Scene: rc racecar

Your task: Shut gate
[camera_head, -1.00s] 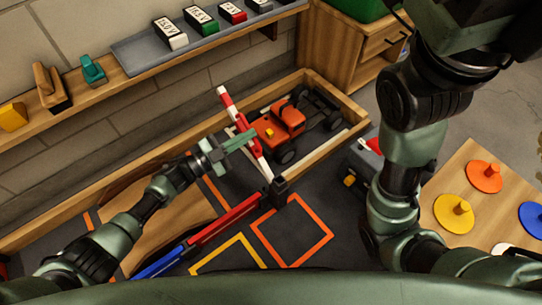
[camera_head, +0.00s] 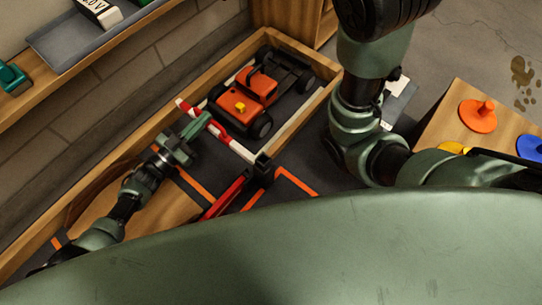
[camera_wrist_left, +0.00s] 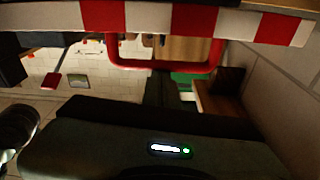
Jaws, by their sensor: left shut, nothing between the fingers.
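The gate is a red-and-white striped bar (camera_head: 240,151), hinged at a dark post (camera_head: 262,166) beside the walled track. In the head view it slopes up and left from the post, across the track in front of the orange car (camera_head: 250,92). My left gripper (camera_head: 205,120) is shut and empty, with its fingers right at the bar. In the left wrist view the striped bar (camera_wrist_left: 165,18) runs across the top, with a red loop handle (camera_wrist_left: 165,66) on it. The dark fingers (camera_wrist_left: 162,88) are close to the loop; contact is unclear. My right gripper is out of view.
Wooden walls (camera_head: 300,125) enclose the track. A wooden ramp (camera_head: 155,207) lies on the left, near a red barrier (camera_head: 224,198). A shelf (camera_head: 75,60) runs along the brick wall. A wooden board with coloured discs (camera_head: 478,115) stands at right.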

